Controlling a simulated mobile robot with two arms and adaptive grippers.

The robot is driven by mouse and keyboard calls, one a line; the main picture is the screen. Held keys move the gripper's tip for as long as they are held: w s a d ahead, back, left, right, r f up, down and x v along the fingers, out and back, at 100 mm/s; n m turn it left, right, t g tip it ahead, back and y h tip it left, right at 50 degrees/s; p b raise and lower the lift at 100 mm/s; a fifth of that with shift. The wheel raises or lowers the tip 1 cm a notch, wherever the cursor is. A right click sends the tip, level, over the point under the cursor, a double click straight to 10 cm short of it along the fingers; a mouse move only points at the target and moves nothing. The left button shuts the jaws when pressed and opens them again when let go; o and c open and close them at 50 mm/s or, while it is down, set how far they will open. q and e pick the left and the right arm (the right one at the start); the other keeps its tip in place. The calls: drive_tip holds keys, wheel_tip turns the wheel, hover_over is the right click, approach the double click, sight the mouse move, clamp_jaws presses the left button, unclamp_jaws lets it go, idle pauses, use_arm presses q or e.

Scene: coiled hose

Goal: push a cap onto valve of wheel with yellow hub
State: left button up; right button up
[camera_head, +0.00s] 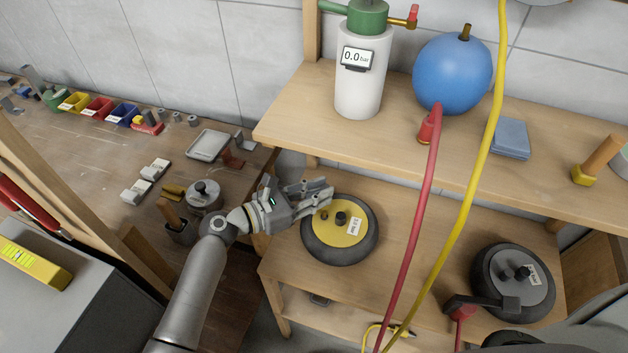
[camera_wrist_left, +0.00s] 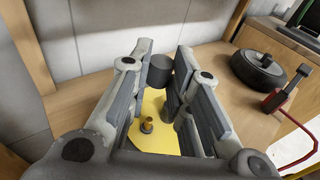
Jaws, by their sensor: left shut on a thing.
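The wheel with the yellow hub (camera_head: 361,229) lies flat on the bench, with a black post (camera_head: 341,218) at its centre and a white label. Its small brass valve (camera_wrist_left: 147,125) stands uncovered on the hub in the left wrist view. My left gripper (camera_head: 322,194) is over the far left part of this wheel. In the left wrist view its fingers (camera_wrist_left: 160,80) are shut on a dark cylindrical cap (camera_wrist_left: 160,68) at their tips. The cap is apart from the valve. The fingers hide part of the hub. My right gripper is not in view.
A second wheel with a grey hub (camera_head: 520,276) lies at the right, a dark chuck (camera_head: 485,303) on a red hose at its edge. Red and yellow hoses (camera_head: 489,130) hang in front of the bench. A shelf (camera_head: 300,110) overhangs behind. A lidded pot (camera_head: 205,197) stands left.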

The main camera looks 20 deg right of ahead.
use_arm(q)
drive_tip(key=shift+s+f+g+b, duration=0.1)
drive_tip(key=shift+f+g+b, duration=0.2)
drive_tip(key=shift+f+b, duration=0.35)
drive_tip(key=shift+f, duration=0.5)
drive_tip(key=shift+f+b, duration=1.45)
drive_tip(key=shift+f, duration=0.25)
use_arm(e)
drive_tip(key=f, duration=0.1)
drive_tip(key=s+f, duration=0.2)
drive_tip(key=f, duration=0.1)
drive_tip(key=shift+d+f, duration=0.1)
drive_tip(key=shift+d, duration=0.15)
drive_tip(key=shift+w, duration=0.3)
use_arm(q)
drive_tip(key=shift+p, duration=0.35)
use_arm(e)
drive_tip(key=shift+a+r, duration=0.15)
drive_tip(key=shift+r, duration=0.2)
